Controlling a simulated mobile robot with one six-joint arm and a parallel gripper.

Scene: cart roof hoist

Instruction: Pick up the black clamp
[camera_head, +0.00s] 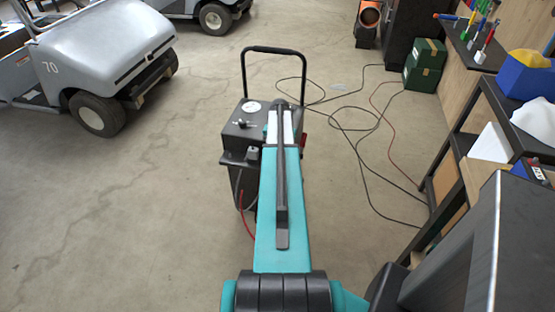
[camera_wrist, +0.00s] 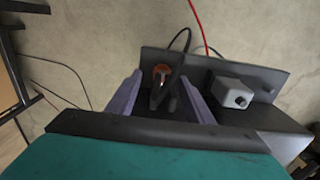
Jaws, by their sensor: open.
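My gripper (camera_wrist: 162,77) is open in the wrist view, with one pale purple finger on each side of a dark piece with a black cable, which looks like the black clamp (camera_wrist: 173,84). It lies at the dark grey shelf (camera_wrist: 212,65) of the wheeled charger cart. An orange-red part shows beside it. I cannot tell whether the fingers touch it. In the head view, my arm hides the clamp and my gripper; the shelf (camera_head: 232,159) sticks out from the cart's front.
A grey box with a dark knob (camera_wrist: 238,94) sits on the shelf, right of my gripper. The cart (camera_head: 235,132) has a tall black handle (camera_head: 274,50). Cables (camera_head: 365,150) lie on the floor. A shelf unit stands at right, a grey vehicle (camera_head: 105,45) at left.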

